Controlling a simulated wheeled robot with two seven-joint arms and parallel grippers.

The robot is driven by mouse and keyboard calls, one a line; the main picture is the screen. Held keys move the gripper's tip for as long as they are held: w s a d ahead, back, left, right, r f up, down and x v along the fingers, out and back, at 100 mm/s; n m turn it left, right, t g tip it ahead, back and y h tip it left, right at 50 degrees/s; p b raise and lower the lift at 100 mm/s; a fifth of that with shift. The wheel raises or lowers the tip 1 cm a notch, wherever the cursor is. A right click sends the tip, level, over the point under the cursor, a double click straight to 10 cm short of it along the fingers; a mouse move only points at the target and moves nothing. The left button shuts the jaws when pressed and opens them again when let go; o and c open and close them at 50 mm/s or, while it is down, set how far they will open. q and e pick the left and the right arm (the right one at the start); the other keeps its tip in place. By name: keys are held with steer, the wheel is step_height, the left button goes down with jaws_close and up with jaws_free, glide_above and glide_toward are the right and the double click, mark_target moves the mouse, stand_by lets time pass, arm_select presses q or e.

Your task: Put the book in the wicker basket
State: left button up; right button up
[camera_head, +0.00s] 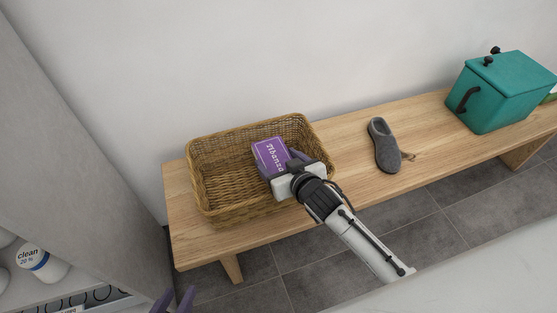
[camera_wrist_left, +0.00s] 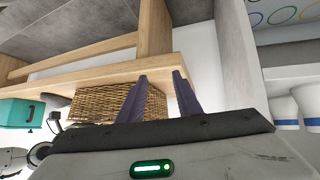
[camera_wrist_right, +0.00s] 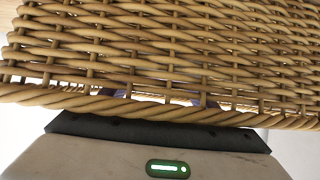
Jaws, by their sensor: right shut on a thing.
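The purple book (camera_head: 270,156) with white lettering is held over the inside of the wicker basket (camera_head: 215,202), towards its right part. My right gripper (camera_head: 286,166) is shut on the book, its hand over the basket's front right rim. I cannot tell whether the book touches the basket floor. In the right wrist view the basket weave (camera_wrist_right: 160,50) fills the picture and hides the book and most of the fingers. My left gripper (camera_head: 174,301) is low at the bottom edge, away from the basket; its fingers stand apart and empty in the left wrist view (camera_wrist_left: 160,95).
The basket stands on the left end of a wooden bench (camera_head: 350,160). A grey slipper (camera_head: 385,146) and a teal lidded box (camera_head: 505,92) stand further right. A grey panel (camera_head: 80,140) and a shelf with white containers (camera_head: 42,264) are at the left.

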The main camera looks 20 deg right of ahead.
steer(key=shift+s+f, duration=0.1)
steer(key=shift+f, duration=0.2)
steer(key=o, duration=1.2)
steer(key=shift+s+f, duration=0.1)
steer(key=shift+f, duration=0.05)
arm_select(q)
steer(key=shift+w+r, duration=0.15)
steer(key=shift+r, duration=0.05)
arm_select(e)
steer(key=shift+o, duration=0.4)
steer(key=shift+f, duration=0.1)
steer(key=shift+s, duration=0.1)
steer(key=shift+r, duration=0.3)
steer(key=p+v, duration=0.1)
steer(key=v, duration=0.2)
steer(key=p+v, duration=0.1)
steer(key=v, duration=0.3)
steer(key=r+p+v, duration=0.1)
steer(key=v, duration=0.2)
steer(key=shift+r+p, duration=0.3)
steer(key=shift+p, duration=0.05)
arm_select(q)
steer(key=shift+a+r, duration=0.25)
steer(key=shift+r, duration=0.35)
arm_select(e)
steer(key=shift+s+d+r, duration=0.1)
steer(key=shift+s+r, duration=0.25)
steer(key=shift+s, duration=0.3)
